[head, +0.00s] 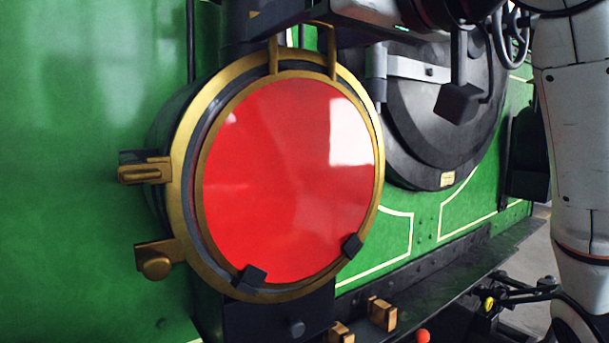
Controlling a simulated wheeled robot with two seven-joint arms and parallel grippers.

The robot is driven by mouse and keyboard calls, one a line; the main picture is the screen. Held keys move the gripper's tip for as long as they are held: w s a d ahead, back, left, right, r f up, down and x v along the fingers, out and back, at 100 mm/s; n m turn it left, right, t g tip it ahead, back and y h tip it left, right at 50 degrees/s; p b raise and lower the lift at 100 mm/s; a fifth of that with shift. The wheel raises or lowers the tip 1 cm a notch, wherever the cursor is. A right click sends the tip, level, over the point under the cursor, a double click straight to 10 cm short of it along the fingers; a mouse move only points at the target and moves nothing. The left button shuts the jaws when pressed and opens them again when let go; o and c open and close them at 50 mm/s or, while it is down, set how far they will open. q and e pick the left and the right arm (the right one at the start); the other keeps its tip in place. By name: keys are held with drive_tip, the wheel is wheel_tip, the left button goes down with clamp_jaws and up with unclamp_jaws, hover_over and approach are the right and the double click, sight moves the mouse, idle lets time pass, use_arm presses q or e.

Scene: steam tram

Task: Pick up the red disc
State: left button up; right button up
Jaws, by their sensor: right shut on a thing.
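The red disc (285,180) is a large glossy round plate in a brass rim with a brass loop handle on top. It sits upright at the front of a round brass-ringed lamp (182,180) on the green tram front. Two small black clips (250,279) overlap its lower edge. My right gripper (303,22) comes in from the upper right and is shut on the handle at the top of the picture. The upper edge of the frame cuts off part of the gripper. I cannot tell whether the disc rests in the clips or stands slightly clear. My left gripper is not in view.
Brass fittings (145,172) stick out on the lamp's left side. A round black door (442,125) lies right of the lamp. Below are a dark ledge (440,282) and brass brackets (382,314). My white right arm fills the right edge.

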drive_tip(key=c, duration=0.5)
drive_tip(key=shift+r, duration=0.15)
